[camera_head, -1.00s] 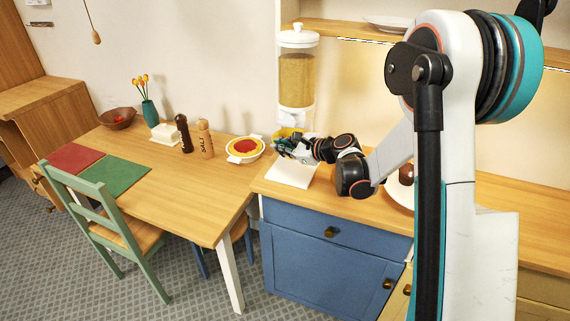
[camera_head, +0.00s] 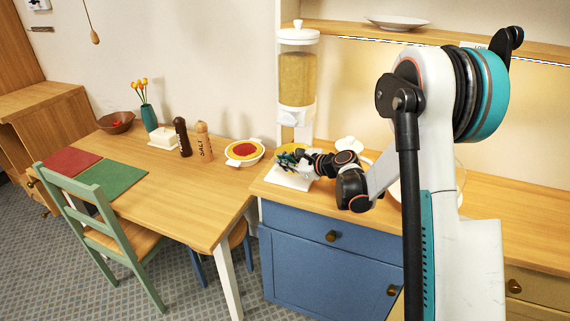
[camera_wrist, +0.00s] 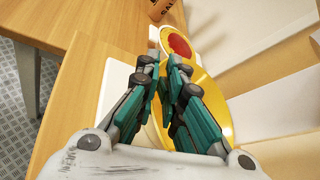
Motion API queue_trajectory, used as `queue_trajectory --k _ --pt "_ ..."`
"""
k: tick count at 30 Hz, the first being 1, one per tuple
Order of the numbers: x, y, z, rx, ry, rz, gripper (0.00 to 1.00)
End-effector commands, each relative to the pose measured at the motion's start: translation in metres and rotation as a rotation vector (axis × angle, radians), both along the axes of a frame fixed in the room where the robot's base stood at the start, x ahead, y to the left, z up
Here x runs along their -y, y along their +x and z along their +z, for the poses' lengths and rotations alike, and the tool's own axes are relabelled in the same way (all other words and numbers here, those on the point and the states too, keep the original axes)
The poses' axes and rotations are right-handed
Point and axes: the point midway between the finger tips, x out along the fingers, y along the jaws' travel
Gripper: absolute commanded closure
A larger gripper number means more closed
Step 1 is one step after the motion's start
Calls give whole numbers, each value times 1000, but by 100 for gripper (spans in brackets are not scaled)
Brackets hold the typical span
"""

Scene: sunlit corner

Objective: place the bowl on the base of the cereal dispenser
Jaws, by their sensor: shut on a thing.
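The cereal dispenser (camera_head: 297,80) stands at the left end of the counter, a clear, cereal-filled container with a white lid and spout. Its flat white base (camera_head: 283,180) is below the spout. The yellow bowl (camera_wrist: 216,90) is between my gripper's teal fingers in the wrist view, its rim gripped. In the head view my gripper (camera_head: 290,159) is over the base, under the spout, and hides most of the bowl. A white edge of the base (camera_wrist: 112,85) shows left of the fingers. I cannot tell whether the bowl touches the base.
A dish with red contents (camera_head: 244,152) stands on the table (camera_head: 190,205) just left of the counter. The salt mill (camera_head: 204,142) and dark mill (camera_head: 182,137) are farther left. A white lidded vessel (camera_head: 350,144) stands right of the dispenser, behind my arm.

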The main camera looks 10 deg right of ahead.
Motion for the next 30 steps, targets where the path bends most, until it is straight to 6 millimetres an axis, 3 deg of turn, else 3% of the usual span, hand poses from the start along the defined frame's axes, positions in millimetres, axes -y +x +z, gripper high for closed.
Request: queue_trajectory --k 3,6,7,19,30 --pt "0 0 -2 0 0 0 100" --pt "0 0 -2 0 0 0 74" --pt "0 0 -2 0 0 0 71" --pt "0 0 2 0 0 0 71" --pt "36 -51 27 -1 1 -3 71"
